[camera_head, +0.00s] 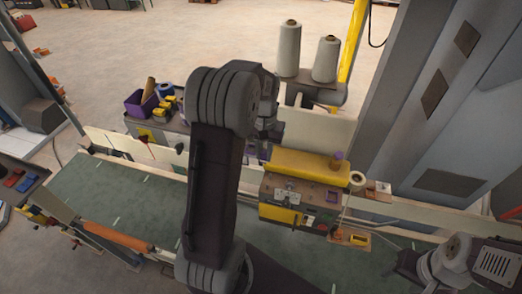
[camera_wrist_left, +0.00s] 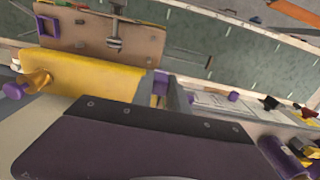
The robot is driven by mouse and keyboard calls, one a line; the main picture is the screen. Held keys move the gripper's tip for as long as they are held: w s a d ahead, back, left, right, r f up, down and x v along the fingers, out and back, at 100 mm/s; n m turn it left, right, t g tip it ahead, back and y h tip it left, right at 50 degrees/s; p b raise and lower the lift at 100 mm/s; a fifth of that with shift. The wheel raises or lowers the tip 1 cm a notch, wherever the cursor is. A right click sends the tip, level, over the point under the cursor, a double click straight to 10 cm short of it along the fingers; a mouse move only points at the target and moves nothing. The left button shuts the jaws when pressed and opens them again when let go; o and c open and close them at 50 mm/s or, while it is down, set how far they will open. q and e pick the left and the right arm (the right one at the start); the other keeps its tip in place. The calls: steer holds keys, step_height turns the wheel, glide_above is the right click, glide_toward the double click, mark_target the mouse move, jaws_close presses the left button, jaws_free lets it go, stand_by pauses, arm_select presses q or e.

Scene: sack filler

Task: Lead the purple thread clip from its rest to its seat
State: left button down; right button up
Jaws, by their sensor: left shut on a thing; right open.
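My left gripper (camera_wrist_left: 163,93) is shut on the purple thread clip (camera_wrist_left: 160,82), a small purple piece between its fingertips in the left wrist view. It is beside the end of the yellow cover (camera_wrist_left: 90,75). In the head view my left arm hides most of this gripper; a bit of purple (camera_head: 277,130) shows beside it. The machine's brown panel (camera_wrist_left: 110,40) carries a purple square piece (camera_wrist_left: 48,27), seen also in the head view (camera_head: 332,197). I cannot tell whether that is the seat. My right gripper (camera_head: 406,264) is open and empty at the lower right, only partly clear.
A purple knob (camera_head: 337,157) stands by the yellow cover. Two thread cones (camera_head: 289,50) stand behind the machine. A purple bin (camera_head: 142,103) and tools lie at the back left. The green conveyor belt (camera_head: 115,205) is mostly bare. Grey machine columns (camera_head: 440,110) rise at the right.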

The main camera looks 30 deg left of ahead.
arm_select(q)
steer(key=shift+s+d+f+b, duration=0.4)
steer(key=shift+d+f+b, duration=0.45)
steer(key=shift+b, duration=0.1)
steer(key=shift+s+d+f+b, duration=0.4)
steer(key=shift+d+f+b, duration=0.35)
steer(key=shift+b, duration=0.2)
steer(key=shift+a+f+b, duration=0.1)
steer(key=shift+f+b, duration=1.35)
steer(key=shift+f, duration=0.75)
steer(key=shift+r, duration=0.1)
